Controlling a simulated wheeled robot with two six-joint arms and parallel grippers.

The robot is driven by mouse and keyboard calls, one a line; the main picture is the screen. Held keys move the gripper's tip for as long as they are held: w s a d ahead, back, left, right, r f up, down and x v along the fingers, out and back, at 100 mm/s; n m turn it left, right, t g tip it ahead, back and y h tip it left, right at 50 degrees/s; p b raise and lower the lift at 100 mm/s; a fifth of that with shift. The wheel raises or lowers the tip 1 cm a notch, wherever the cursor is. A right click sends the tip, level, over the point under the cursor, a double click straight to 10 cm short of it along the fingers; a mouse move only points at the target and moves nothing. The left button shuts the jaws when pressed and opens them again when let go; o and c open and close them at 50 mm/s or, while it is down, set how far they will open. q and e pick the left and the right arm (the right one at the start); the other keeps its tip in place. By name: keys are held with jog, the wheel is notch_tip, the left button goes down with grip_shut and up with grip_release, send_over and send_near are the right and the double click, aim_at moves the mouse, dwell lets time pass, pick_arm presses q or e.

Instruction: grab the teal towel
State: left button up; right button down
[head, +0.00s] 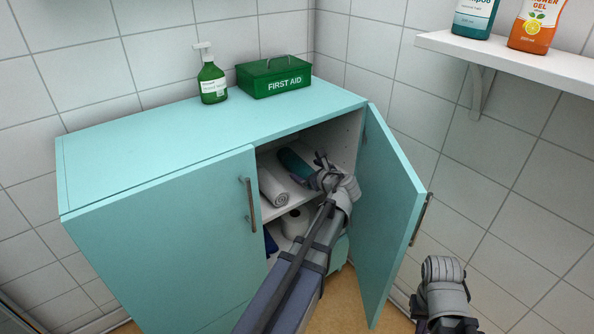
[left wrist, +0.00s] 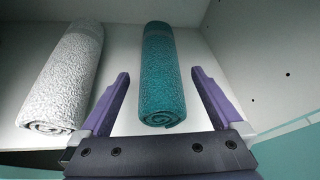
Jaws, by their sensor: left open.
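The teal towel (head: 296,164) is rolled up on the upper shelf inside the open right side of the cabinet, partly hidden by my gripper in the head view. In the left wrist view the teal towel (left wrist: 161,80) lies lengthwise, its spiral end facing me. My left gripper (head: 321,168) reaches into the cabinet. In the left wrist view the left gripper (left wrist: 160,74) is open and empty, with one finger on each side of the towel's near part in the picture. Whether the fingers are level with the towel is unclear. My right gripper's fingers do not show.
A rolled white towel (head: 272,187) lies left of the teal one. The open cabinet door (head: 390,220) stands right of my left arm. Below are a white roll (head: 294,222) and a dark blue item. A soap bottle (head: 211,80) and first aid box (head: 274,76) stand on top.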

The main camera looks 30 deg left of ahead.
aim_at(300, 163)
pick_arm(q)
jog(key=b+x, duration=0.1)
jog(key=x, duration=0.1)
jog(key=b+x, duration=0.1)
jog(key=x, duration=0.1)
jog(key=shift+w+a+f, duration=0.1)
jog(key=shift+a+f, duration=0.1)
jog(key=shift+f, duration=0.35)
jog(key=shift+w+a, duration=0.1)
jog(key=shift+a, duration=0.15)
jog(key=shift+c, duration=0.2)
jog(key=c, duration=1.2)
jog(key=shift+r, duration=0.1)
notch_tip(300, 163, up, 8)
jog(key=p, duration=0.7)
jog(key=shift+f, duration=0.25)
jog(key=s+d, duration=0.8)
jog(key=s, duration=0.1)
jog(key=s+d, duration=0.4)
jog(key=shift+s+d+f, duration=0.1)
jog(key=shift+s+f, duration=0.05)
jog(key=shift+f, duration=0.2)
